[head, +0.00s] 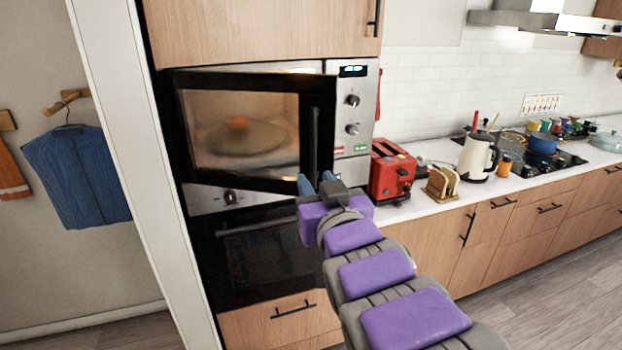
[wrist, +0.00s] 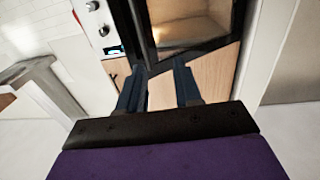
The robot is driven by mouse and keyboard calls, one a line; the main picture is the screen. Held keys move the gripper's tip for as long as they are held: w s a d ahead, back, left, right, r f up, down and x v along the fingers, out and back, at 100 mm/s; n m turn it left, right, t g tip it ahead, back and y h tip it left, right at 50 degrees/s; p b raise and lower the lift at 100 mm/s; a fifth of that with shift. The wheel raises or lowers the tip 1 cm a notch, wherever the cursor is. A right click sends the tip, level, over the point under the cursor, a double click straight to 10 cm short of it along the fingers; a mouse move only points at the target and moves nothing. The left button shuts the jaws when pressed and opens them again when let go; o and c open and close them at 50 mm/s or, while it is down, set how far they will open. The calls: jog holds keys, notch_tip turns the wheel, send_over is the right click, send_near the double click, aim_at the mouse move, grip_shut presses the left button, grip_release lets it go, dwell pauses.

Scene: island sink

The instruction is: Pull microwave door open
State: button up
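The microwave (head: 345,150) is built into a tall wooden cabinet. Its black-framed glass door (head: 240,130) stands partly open, with its right edge swung out from the body and a lit gap along the top. A dark vertical handle (head: 315,140) is near the door's right edge. A round plate with something orange shows through the glass. My gripper (head: 318,183) is just below the handle's lower end in the head view. In the wrist view my gripper's (wrist: 158,85) two blue fingers are apart, with nothing clearly held between them. Whether they touch the door is unclear.
A black oven (head: 265,255) is below the microwave. A red toaster (head: 390,172), a toast rack (head: 441,185) and a cream kettle (head: 477,158) stand on the counter at right. A white wall edge (head: 140,160) is at left. The floor (head: 545,290) at right is clear.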

jog(key=shift+s+b, duration=0.6)
jog(key=shift+s, duration=0.6)
